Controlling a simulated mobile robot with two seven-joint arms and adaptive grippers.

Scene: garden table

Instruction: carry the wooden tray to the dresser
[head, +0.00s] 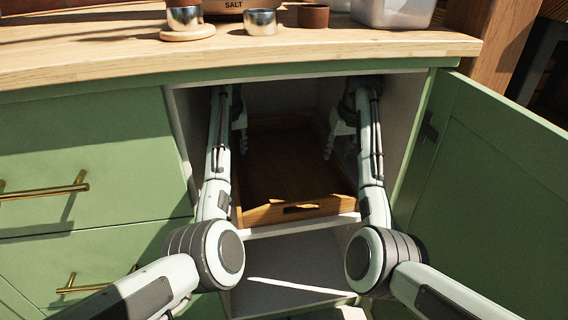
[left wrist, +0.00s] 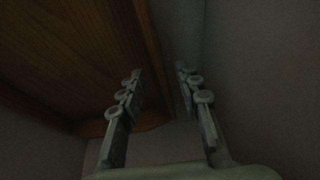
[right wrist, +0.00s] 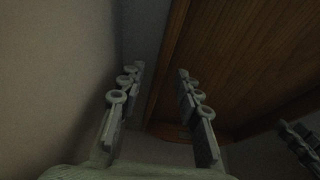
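The wooden tray (head: 285,175) lies on a shelf inside the open green cabinet, its front wall with a dark handle slot facing me. My left gripper (head: 242,146) is inside the cabinet by the tray's left side. My right gripper (head: 329,153) is by its right side. In the left wrist view the fingers (left wrist: 156,73) are apart, with the tray's rim (left wrist: 153,60) seen behind and between them. In the right wrist view the fingers (right wrist: 160,68) are also apart, close to the tray's edge (right wrist: 166,60). I cannot tell whether any finger touches the tray.
The cabinet walls (head: 187,125) stand close outside both arms. The open green door (head: 485,180) is at the right; drawers with brass handles (head: 45,190) are at the left. The wooden countertop (head: 350,45) above carries metal cups (head: 260,22) and a clear container (head: 393,12).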

